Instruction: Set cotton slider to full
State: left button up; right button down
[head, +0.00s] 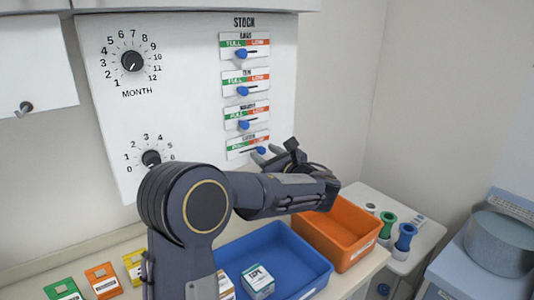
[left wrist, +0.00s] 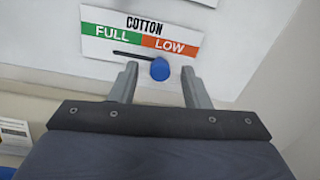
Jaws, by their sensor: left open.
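The cotton slider is the lowest on the stock board (head: 200,90). Its label plate (head: 236,143), green FULL on the left and red LOW on the right, also shows in the left wrist view (left wrist: 113,47). Its blue knob (left wrist: 160,69) sits at the right end of the dark slot, under LOW; in the head view the knob (head: 261,150) shows just beyond my fingertips. My left gripper (left wrist: 158,76) is open, one finger on each side of the knob, with gaps showing. I cannot tell whether a finger touches it. My right gripper is not in view.
Three other sliders above have blue knobs, such as the top one (head: 241,53). Month dial (head: 132,61) and a second dial (head: 151,158) are at left. Below stand a blue bin (head: 315,268) with a small box (head: 258,281) and an orange bin (head: 345,243).

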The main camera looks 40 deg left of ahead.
aim_at(240, 153)
pick_arm(q)
grip_shut()
jog(key=shift+s, duration=0.1)
jog(key=s, duration=0.1)
jog(key=s+a, duration=0.1)
jog(key=s, duration=0.3)
jog(key=shift+a+b, duration=0.25)
jog(key=shift+b, duration=0.15)
grip_release()
jog(key=shift+s, duration=0.15)
